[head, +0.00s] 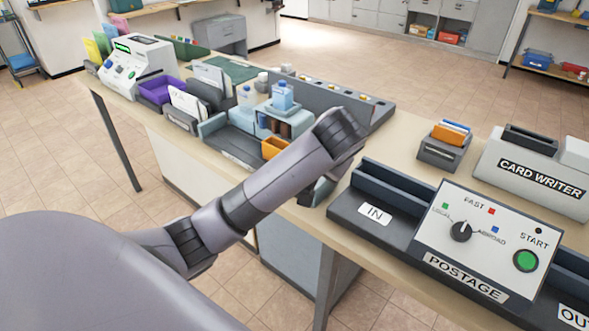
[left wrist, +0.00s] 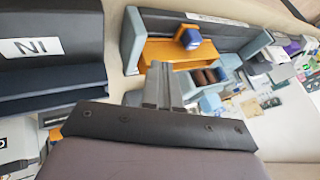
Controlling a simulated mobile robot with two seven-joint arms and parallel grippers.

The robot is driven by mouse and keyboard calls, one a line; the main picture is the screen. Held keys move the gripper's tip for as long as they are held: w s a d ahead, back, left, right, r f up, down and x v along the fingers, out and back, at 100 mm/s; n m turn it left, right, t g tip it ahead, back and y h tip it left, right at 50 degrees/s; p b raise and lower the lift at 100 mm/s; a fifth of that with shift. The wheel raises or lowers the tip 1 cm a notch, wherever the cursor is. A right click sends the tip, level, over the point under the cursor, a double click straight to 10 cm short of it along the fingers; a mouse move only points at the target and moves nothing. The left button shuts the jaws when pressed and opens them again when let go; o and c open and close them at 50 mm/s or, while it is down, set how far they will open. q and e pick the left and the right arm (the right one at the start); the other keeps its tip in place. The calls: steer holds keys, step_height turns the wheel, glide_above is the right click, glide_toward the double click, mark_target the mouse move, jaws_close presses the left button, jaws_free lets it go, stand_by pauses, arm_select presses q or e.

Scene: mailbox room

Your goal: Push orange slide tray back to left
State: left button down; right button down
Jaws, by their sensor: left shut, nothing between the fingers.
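The orange slide tray (head: 274,147) shows in the head view, partly hidden behind my left forearm. It sits in a blue-grey holder (head: 212,125) on the counter. In the left wrist view the orange tray (left wrist: 160,50) is just beyond my fingertips, between the holder's pale blue sides. My left gripper (left wrist: 161,68) is shut and empty, its tips near the tray's edge; I cannot tell whether they touch. In the head view my wrist mostly hides the left gripper (head: 318,190). My right gripper is in neither view.
The postage machine (head: 485,240) with its IN slot (head: 375,213) stands right of my left wrist. A card writer (head: 535,165) and small orange-card box (head: 445,145) are behind it. Blue-capped bottles (head: 283,95) stand by the holder. The counter edge runs below my arm.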

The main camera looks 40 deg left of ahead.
arm_select(q)
steer(key=x, duration=0.8)
steer(key=shift+a+f, duration=0.2)
steer(key=a, duration=0.2)
steer(key=shift+a+r+p, duration=0.2)
steer(key=shift+a+p, duration=0.1)
steer(key=shift+p, duration=0.05)
steer(key=shift+w+a, duration=0.1)
steer(key=shift+a, duration=0.45)
steer(key=shift+w+a, duration=0.1)
